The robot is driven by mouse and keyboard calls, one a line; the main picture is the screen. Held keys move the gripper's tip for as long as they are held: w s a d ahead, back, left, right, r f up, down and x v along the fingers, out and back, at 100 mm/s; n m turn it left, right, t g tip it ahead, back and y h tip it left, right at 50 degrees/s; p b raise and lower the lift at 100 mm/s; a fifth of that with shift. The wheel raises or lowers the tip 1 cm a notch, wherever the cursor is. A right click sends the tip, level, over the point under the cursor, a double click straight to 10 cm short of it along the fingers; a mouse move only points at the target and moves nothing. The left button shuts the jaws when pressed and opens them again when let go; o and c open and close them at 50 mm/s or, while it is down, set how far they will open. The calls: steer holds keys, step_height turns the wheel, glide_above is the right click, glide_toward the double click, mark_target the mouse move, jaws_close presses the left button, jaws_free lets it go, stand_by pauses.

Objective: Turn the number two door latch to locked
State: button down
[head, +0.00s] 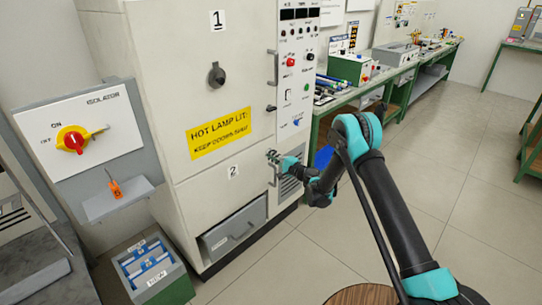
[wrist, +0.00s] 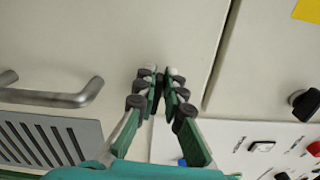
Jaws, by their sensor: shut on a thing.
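The number two door (head: 215,195) is the lower cream door of the tall cabinet, with a "2" label (head: 233,171). My gripper (head: 272,156) is at this door's upper right edge. In the wrist view my gripper (wrist: 158,90) has its fingertips close together, shut on the number two door latch, just across the door seam. The fingers hide the latch almost wholly, so I cannot tell its angle. The door's bar handle (wrist: 50,94) is left of the fingers in the wrist view.
The upper door's black latch (head: 271,108) also shows in the wrist view (wrist: 304,104). A control panel (head: 298,80) and a vent grille (wrist: 40,140) are close by. An isolator box (head: 85,115) with a red and yellow switch is at left. Open floor (head: 470,190) lies right.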

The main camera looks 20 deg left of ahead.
steer(key=shift+f+n, duration=0.15)
steer(key=shift+n, duration=0.55)
steer(key=c, duration=1.6)
jaws_free()
steer(key=shift+v, duration=3.75)
steer(key=shift+s, duration=0.1)
